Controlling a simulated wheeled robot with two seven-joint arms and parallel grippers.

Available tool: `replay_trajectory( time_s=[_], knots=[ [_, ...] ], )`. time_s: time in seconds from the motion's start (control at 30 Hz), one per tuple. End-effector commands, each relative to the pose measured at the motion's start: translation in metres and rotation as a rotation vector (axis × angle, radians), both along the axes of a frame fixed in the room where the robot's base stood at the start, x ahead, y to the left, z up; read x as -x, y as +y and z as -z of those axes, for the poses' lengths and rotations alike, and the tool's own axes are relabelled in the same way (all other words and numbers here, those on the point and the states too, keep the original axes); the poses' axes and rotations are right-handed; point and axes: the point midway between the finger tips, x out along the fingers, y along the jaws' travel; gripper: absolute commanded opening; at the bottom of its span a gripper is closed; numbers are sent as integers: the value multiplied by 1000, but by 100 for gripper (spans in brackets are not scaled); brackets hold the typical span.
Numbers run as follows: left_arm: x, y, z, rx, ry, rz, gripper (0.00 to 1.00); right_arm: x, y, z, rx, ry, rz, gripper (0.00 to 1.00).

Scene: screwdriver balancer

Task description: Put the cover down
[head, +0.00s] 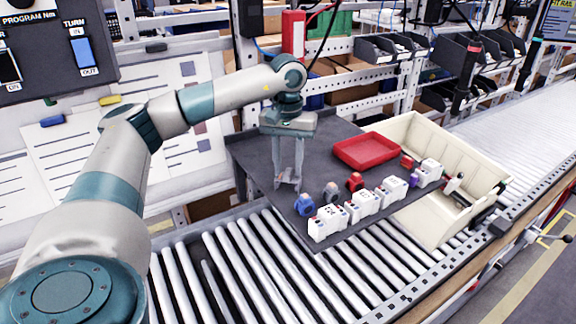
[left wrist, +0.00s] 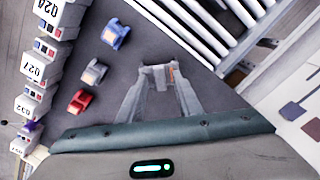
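My left gripper (head: 288,185) points down over the left part of the dark grey table. In the left wrist view its fingertips (left wrist: 162,78) stand a little apart, with a small light grey piece (left wrist: 160,73) between them. It looks like the cover, but its shape is mostly hidden by the fingers. A blue piece (head: 304,204), a grey piece (head: 331,192) and a red piece (head: 355,182) stand in a row right of the gripper, apart from it. They also show in the left wrist view. My right gripper is in neither view.
Several white numbered blocks (head: 362,206) line the table's front edge. A red tray (head: 367,150) lies farther back, and a cream crate (head: 470,165) stands at the right. Roller conveyor (head: 250,260) runs in front. The table around the left gripper is clear.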

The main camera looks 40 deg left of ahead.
Motion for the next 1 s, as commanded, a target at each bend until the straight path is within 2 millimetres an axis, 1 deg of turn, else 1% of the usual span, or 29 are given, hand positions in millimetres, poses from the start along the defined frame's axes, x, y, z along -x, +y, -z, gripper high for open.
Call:
replay_trajectory(
  time_s=[0.17,0.4,0.53,0.7,1.0],
  knots=[
    [-1,0,-17,1,-5,-1,32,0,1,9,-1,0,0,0],
    [-1,-1,-51,1,-5,1,32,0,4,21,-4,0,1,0],
    [-1,0,-66,1,-4,-1,32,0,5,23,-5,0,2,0],
    [-1,0,-74,1,-2,0,32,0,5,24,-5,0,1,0],
    [0,0,-75,0,-1,0,32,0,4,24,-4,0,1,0]
  ],
)
